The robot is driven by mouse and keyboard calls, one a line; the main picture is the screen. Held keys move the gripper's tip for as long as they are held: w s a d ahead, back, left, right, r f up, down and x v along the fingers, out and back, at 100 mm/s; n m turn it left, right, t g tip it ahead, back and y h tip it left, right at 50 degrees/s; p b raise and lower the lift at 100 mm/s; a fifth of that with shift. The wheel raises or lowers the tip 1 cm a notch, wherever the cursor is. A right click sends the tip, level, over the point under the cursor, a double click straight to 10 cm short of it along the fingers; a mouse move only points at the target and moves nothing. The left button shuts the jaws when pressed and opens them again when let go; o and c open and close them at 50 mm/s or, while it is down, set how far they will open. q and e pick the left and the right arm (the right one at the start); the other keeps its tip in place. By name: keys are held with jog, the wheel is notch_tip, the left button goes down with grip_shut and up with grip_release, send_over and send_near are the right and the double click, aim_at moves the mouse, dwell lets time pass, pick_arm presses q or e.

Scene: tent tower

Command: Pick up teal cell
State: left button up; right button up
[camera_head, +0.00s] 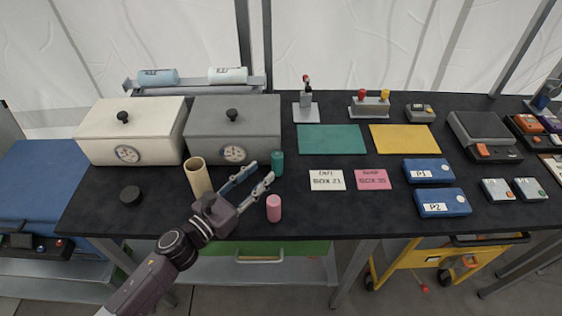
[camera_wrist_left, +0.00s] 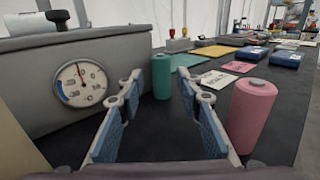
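The teal cell (camera_head: 277,163) is a small upright cylinder on the black table, in front of the grey box's right corner. My left gripper (camera_head: 261,174) is open and empty, pointing toward the teal cell from the front left. Its fingers with blue pads (camera_wrist_left: 165,105) show wide apart. A pink cell (camera_head: 274,208) stands upright in front of the gripper's near finger. My right gripper is not in view.
The grey box (camera_head: 255,120) with a gauge stands close behind left of the gripper. An open tan tube (camera_head: 198,176) and a black lid (camera_head: 130,194) are at left. A teal mat (camera_head: 332,139), white card (camera_head: 327,180) and pink card (camera_head: 374,179) lie to the right.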

aim_at(273, 162)
pick_arm(q)
jog(key=shift+w+d+r+p, duration=0.3)
jog(key=shift+w+d+p, duration=0.1)
jog(key=shift+w+d, duration=0.15)
jog(key=p+x, duration=0.1)
jog(key=x, duration=0.2)
jog(key=shift+w+d+f, duration=0.15)
jog(key=shift+w, duration=0.1)
jog(key=shift+w+d, duration=0.2)
jog(key=shift+w, duration=0.05)
jog(key=shift+f, duration=0.1)
grip_shut()
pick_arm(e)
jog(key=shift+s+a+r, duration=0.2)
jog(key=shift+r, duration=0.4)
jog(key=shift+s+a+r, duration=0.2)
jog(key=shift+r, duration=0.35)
